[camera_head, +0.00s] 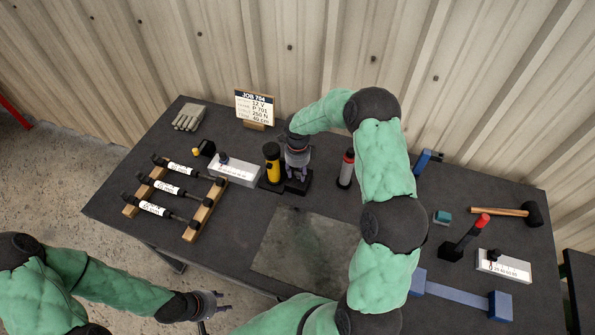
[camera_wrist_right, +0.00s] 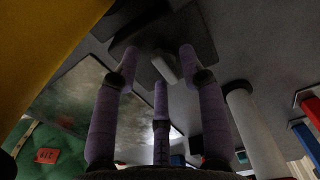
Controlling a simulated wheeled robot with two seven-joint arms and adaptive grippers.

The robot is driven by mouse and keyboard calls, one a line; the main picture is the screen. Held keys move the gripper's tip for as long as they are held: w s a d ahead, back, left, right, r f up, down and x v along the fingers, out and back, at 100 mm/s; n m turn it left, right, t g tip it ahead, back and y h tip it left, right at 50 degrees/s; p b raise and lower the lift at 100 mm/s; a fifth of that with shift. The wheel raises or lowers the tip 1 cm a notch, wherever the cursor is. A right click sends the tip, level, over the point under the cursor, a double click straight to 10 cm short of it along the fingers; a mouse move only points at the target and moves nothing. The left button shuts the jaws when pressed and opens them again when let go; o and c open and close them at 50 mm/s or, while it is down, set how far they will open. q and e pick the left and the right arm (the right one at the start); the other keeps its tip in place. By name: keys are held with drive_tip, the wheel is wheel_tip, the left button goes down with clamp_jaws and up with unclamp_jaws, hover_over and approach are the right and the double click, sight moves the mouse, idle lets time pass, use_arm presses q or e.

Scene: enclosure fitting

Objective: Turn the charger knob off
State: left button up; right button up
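My right gripper (camera_head: 298,173) points down over a black base (camera_head: 297,186) beside an upright yellow and black tool (camera_head: 272,165) at the back of the bench. The right wrist view shows its purple fingers (camera_wrist_right: 160,75) spread apart, with a dark base (camera_wrist_right: 140,35) beyond them. A small pale knob-like piece (camera_wrist_right: 165,69) lies between the fingertips, with no clear contact. I cannot tell which way it is turned. The head view hides it behind the gripper. My left gripper (camera_head: 224,301) is empty, fingers apart, off the bench's front left edge.
A red and grey tube (camera_head: 346,168) stands right of my right gripper. A white box (camera_head: 233,171), a job card (camera_head: 255,107) and a rack of white cylinders (camera_head: 165,187) are to the left. A hammer (camera_head: 505,211) lies right. A grey plate (camera_head: 300,252) is at front centre.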

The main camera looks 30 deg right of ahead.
sight(297, 173)
clamp_jaws()
drive_tip(key=shift+n+b, duration=0.4)
drive_tip(key=shift+b, duration=0.05)
drive_tip(key=shift+n, duration=0.3)
drive_tip(key=shift+o, duration=0.2)
unclamp_jaws()
wheel_tip(297, 173, up, 12)
idle(0.3)
